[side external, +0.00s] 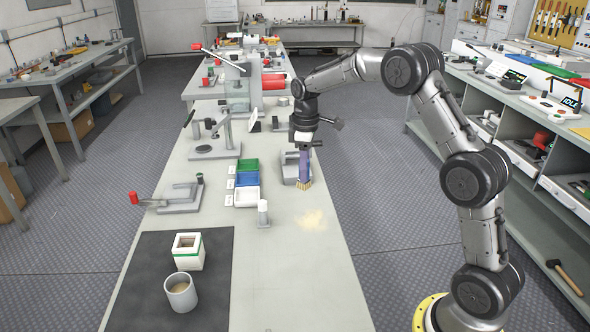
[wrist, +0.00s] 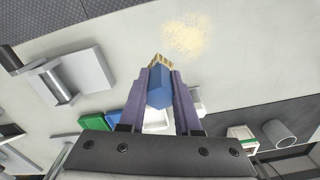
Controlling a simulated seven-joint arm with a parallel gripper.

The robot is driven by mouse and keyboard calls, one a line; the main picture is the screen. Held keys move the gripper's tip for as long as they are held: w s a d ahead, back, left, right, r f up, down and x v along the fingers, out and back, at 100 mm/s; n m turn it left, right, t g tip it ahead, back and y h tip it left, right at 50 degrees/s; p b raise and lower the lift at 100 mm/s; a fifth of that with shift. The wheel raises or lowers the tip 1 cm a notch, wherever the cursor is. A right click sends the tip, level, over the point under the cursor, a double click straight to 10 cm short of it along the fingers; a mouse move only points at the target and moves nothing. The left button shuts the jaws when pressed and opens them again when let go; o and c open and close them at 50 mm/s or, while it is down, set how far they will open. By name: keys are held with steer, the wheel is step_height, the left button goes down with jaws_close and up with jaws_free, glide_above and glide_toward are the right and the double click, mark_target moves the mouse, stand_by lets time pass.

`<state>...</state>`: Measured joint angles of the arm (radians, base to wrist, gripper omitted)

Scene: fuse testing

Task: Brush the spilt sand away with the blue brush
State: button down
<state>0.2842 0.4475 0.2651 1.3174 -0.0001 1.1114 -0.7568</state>
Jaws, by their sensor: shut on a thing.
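The spilt sand (side external: 312,220) is a thin pale yellow patch on the grey bench, and it also shows at the top of the wrist view (wrist: 187,38). My gripper (side external: 304,165) is shut on the blue brush (wrist: 159,88), one purple finger on each side of it. The brush's tan bristles (side external: 304,185) point down and sit behind the sand patch in the side view, apart from it. In the wrist view the bristle tips (wrist: 158,60) show just below and left of the sand. I cannot tell whether the bristles touch the bench.
Green, blue and white bins (side external: 246,197) stand left of the brush, with a white cylinder (side external: 263,213) in front of them. A dark mat (side external: 150,265) holds a white-green square container (side external: 188,251) and a grey cup (side external: 181,292). The bench around and in front of the sand is clear.

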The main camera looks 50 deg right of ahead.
mark_target(309, 187)
steer(key=shift+f, duration=3.1)
steer(key=shift+s+a+f, duration=0.4)
steer(key=shift+a+f, duration=0.05)
steer(key=shift+f, duration=0.05)
steer(key=shift+s+a, duration=3.45)
steer(key=shift+s+d, duration=0.25)
steer(key=shift+d, duration=0.15)
steer(key=shift+w+d+f, duration=0.1)
steer(key=shift+w+d, duration=3.55)
steer(key=shift+d, duration=0.35)
steer(key=shift+s+d, duration=0.2)
steer(key=shift+s, duration=0.15)
steer(key=shift+s+a, duration=0.5)
steer(key=shift+a, duration=0.2)
steer(key=shift+s+a, duration=2.95)
steer(key=shift+s+a+r, duration=0.1)
steer(key=shift+r, duration=0.5)
steer(key=shift+s+a+r, duration=0.1)
steer(key=shift+r, duration=3.35)
